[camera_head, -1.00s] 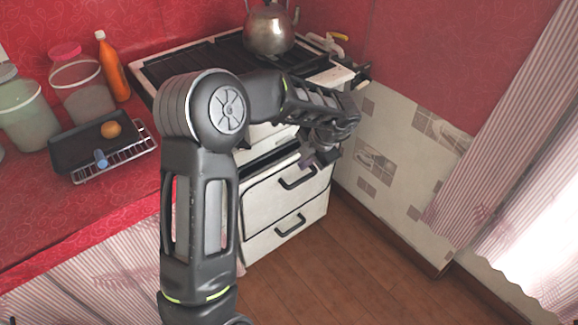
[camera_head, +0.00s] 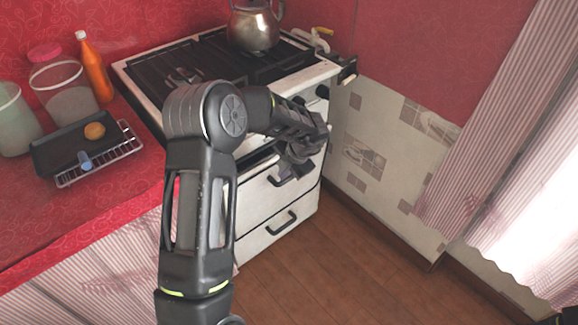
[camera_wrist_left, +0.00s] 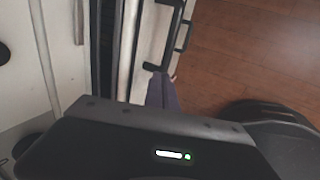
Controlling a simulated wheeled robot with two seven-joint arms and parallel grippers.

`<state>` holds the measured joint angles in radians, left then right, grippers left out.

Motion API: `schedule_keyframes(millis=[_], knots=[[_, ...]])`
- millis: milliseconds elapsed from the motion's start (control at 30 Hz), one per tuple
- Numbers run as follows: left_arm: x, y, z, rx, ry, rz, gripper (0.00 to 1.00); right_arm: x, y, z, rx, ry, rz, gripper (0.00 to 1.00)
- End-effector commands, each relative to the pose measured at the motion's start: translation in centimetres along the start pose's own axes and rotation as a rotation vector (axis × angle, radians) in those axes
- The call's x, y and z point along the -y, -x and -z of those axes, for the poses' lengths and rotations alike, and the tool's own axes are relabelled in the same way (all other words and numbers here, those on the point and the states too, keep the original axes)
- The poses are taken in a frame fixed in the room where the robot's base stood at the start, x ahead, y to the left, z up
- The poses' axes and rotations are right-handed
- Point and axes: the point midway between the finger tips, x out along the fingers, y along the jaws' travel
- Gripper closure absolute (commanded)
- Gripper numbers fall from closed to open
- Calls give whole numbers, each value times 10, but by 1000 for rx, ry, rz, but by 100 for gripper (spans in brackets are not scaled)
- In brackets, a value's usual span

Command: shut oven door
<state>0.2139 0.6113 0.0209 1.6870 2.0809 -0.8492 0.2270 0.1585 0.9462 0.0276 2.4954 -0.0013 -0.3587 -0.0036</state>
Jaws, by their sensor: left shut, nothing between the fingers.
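The white stove (camera_head: 318,78) stands in the corner. Its oven door (camera_head: 258,198) has a dark handle (camera_head: 277,181), partly hidden by my left gripper (camera_head: 290,172). A dark gap runs along the door's top, so the door looks slightly ajar; my arm hides part of it. The wrist view also shows this dark gap (camera_wrist_left: 106,50) beside the door's pale edge (camera_wrist_left: 128,60). My left gripper is shut and empty, its fingertips (camera_wrist_left: 164,78) by the door front near the handle. I cannot tell whether they touch it.
A kettle (camera_head: 254,28) stands on the stove top. A lower drawer (camera_head: 262,235) is beneath the door. The red counter (camera_head: 110,195) at left bears a wire rack, black tray, jars and orange bottle. The wooden floor (camera_head: 330,265) in front is clear.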

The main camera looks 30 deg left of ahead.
Motion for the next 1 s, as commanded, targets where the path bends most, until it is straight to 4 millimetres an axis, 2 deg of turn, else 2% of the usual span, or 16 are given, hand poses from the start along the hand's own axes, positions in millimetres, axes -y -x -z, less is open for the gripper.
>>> schedule_keyframes(millis=[100,267,700,833,1000], knots=[[-18,-9,0,0,5,-1,100,0,1,0,0,0,0,100],[-33,-14,0,1,3,1,100,0,1,0,0,0,0,100],[-39,-15,0,1,1,1,100,1,2,0,0,0,0,100],[-51,-14,0,-2,2,1,100,5,14,0,0,-1,0,100],[-78,-20,0,-2,4,1,100,14,36,0,0,-2,1,100]])
